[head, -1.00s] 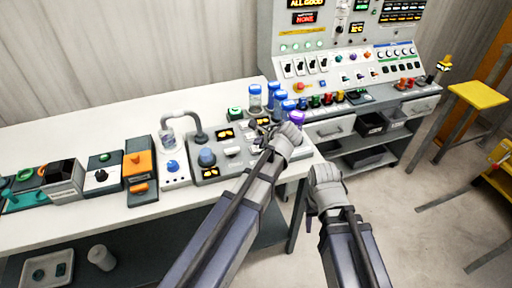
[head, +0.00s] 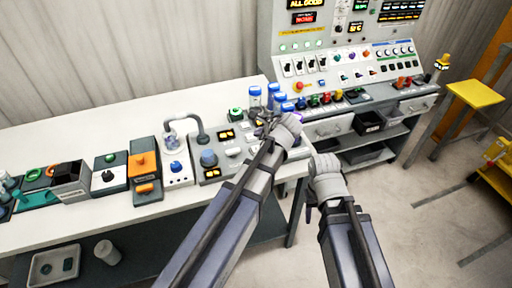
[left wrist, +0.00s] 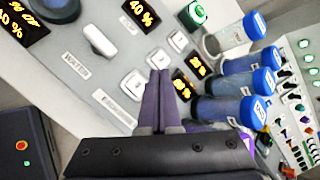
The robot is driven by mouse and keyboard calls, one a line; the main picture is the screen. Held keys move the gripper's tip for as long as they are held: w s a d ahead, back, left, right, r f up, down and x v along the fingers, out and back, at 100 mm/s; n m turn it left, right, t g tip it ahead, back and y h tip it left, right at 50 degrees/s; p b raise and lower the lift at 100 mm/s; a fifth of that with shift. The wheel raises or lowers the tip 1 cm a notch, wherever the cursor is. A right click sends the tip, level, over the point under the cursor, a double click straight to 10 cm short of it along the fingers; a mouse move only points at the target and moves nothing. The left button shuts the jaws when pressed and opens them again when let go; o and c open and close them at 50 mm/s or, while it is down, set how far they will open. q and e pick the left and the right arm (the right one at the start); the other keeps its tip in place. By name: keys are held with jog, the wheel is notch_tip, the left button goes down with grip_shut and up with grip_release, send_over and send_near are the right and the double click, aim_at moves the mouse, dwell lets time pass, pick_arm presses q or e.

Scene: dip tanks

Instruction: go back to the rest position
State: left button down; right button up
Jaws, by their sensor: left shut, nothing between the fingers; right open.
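My left gripper (head: 268,122) reaches over the right end of the white table, above the grey dip-tank panel (head: 210,172). In the left wrist view its two dark fingers (left wrist: 158,90) are together with nothing between them, in front of the panel's buttons and yellow displays. Whether the fingertips touch the panel I cannot tell. My right gripper (head: 312,205) hangs to the right of the table's end, pointing down, with its fingers mostly hidden. Blue-capped vials (left wrist: 230,110) stand close beside the left gripper. A purple thing is partly hidden behind it.
The white table (head: 60,130) carries several small devices, including an orange-switch box (head: 144,165). A control console (head: 345,60) with switches and knobs stands behind. A yellow stool (head: 476,94) is at the right. Floor to the right of my right arm is clear.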

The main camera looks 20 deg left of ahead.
pick_arm(q)
jog(key=shift+s, duration=0.1)
dwell(0.5)
jog(key=s+d+f+n+g+h, duration=0.2)
jog(key=s+d+n, duration=0.4)
jog(key=s, duration=0.5)
jog(key=s+d+f+n+g+h, duration=0.3)
jog(key=s+d+n, duration=0.3)
jog(key=s, duration=0.6)
jog(key=shift+s+f+n+g, duration=0.2)
jog(key=shift+f+n+g, duration=0.6)
jog(key=shift+n, duration=0.2)
